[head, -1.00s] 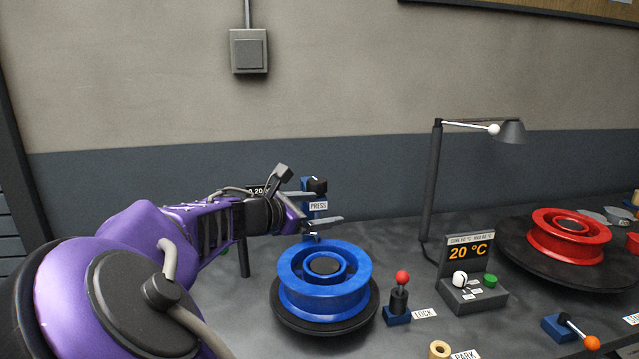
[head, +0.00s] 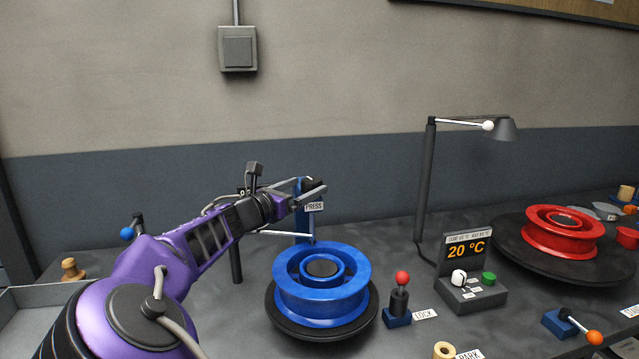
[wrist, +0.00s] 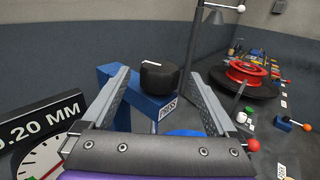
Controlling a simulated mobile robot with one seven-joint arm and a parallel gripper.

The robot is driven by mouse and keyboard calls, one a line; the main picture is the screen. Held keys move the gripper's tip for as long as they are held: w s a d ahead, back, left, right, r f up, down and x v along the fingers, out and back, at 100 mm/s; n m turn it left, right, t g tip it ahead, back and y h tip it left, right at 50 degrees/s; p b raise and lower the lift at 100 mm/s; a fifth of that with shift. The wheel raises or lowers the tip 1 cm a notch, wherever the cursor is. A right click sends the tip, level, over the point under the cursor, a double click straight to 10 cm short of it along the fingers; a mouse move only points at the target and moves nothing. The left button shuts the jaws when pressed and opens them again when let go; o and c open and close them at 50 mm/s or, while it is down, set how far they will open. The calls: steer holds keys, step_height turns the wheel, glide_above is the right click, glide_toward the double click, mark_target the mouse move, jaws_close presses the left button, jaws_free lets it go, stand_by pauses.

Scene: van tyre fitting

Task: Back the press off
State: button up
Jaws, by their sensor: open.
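The press is a blue stand (head: 304,226) behind the blue wheel rim (head: 322,285), with a PRESS label and a black knob (wrist: 160,77) on top. The knob has a white pointer line on its top. My gripper (head: 312,188) is open at the knob. In the wrist view the fingers (wrist: 158,92) stand on either side of the knob, with a gap between each finger and it. In the head view the gripper partly hides the knob. A dial gauge with a display reading partly ".20 MM" (wrist: 40,125) shows at the left of the wrist view.
A red-knobbed lever (head: 401,290) labelled LOCK stands right of the blue rim. A box reading 20 °C (head: 467,260), a lamp (head: 427,190) and a red rim (head: 562,232) are further right. A grey tray (head: 38,312) is at the left.

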mark_target(320, 180)
steer(key=x, duration=0.6)
steer(key=shift+w+d, duration=0.1)
steer(key=shift+w, duration=0.05)
steer(key=c, duration=1.4)
